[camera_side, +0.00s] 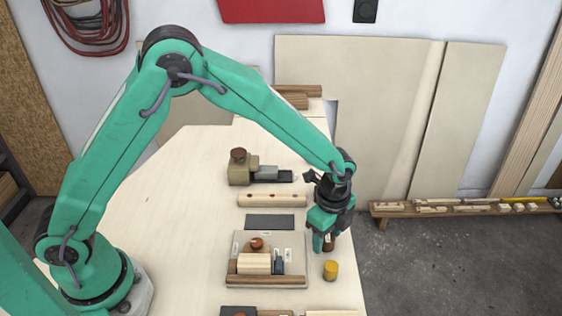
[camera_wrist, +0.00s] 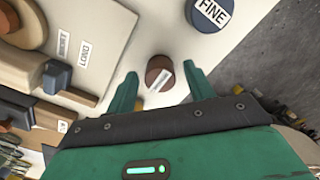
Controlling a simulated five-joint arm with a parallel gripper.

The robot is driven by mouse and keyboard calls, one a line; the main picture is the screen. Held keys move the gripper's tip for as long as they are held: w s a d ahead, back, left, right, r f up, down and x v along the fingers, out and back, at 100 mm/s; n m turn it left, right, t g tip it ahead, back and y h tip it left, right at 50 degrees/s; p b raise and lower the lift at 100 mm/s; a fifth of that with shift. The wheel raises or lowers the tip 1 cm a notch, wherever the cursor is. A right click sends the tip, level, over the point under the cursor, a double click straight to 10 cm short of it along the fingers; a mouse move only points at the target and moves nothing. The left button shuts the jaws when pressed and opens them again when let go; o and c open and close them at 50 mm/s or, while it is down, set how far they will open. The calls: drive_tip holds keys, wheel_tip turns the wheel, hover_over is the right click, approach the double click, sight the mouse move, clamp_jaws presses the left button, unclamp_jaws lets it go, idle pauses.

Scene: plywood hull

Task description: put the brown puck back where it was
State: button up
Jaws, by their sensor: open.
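A brown puck (camera_wrist: 160,73) with a pale label on top stands on the bench between the tips of my gripper's fingers (camera_wrist: 159,80) in the wrist view. The fingers are apart, with a gap on each side of it. In the side view my gripper (camera_side: 327,238) points down at the bench's right edge and mostly hides the puck (camera_side: 329,244). A tray (camera_side: 240,237) with several white labels lies to its left. It holds a round reddish-brown piece (camera_side: 257,243), a pale wooden block (camera_side: 253,263) and a small dark blue piece (camera_side: 279,265).
A yellow puck (camera_side: 331,270) stands just in front of my gripper. A dark blue puck marked FINE (camera_wrist: 208,13) is near the brown one in the wrist view. A drilled wooden bar (camera_side: 272,200) and a small machine (camera_side: 240,170) lie farther back. The bench's left side is clear.

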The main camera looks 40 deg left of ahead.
sight(327, 237)
wheel_tip(327, 237, up, 11)
idle(0.5)
drive_tip(key=shift+r, duration=0.1)
idle(0.4)
drive_tip(key=s+a+r+n+t, duration=0.3)
drive_tip(key=s+a+r+n, duration=0.55)
drive_tip(key=a+r, duration=0.35)
drive_tip(key=s+a+n+t, duration=0.2)
drive_tip(key=s+a+n, duration=0.7)
drive_tip(key=s, duration=0.3)
drive_tip(key=shift+r+t, duration=0.2)
drive_tip(key=shift+t, duration=0.1)
drive_tip(key=shift+s+n, duration=0.1)
drive_tip(key=shift+n, duration=0.15)
idle(0.3)
